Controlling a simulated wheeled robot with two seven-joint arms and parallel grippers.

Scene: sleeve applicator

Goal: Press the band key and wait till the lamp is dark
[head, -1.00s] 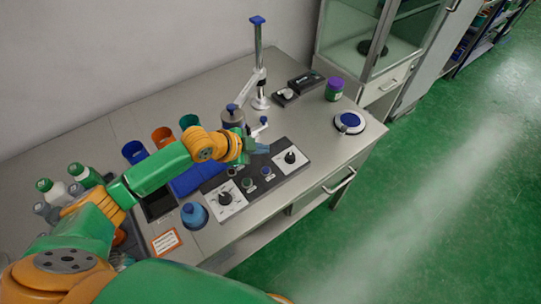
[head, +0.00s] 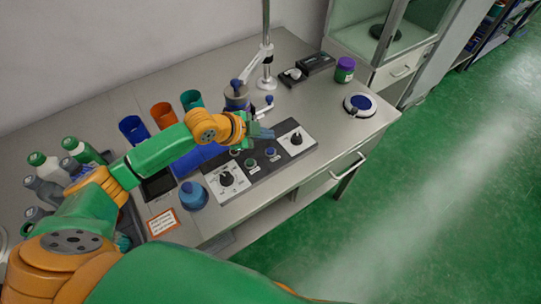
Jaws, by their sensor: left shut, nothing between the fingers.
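A dark control panel (head: 259,167) lies on the metal bench. It has a white dial plate with a black knob (head: 226,179) at its left end and another black knob (head: 296,139) at its right end. Between them are small round keys, one green (head: 249,163) and one blue (head: 271,152). Their labels are too small to read, so I cannot tell which is the band key. No lit lamp can be made out. My left gripper (head: 265,134) is shut and empty over the panel's back edge, hiding part of it. My right gripper is not in view.
Blue, orange and green cups (head: 163,115) stand behind my arm. A post stand (head: 266,60), a purple-lidded jar (head: 344,70) and a round blue-topped device (head: 359,104) are farther right.

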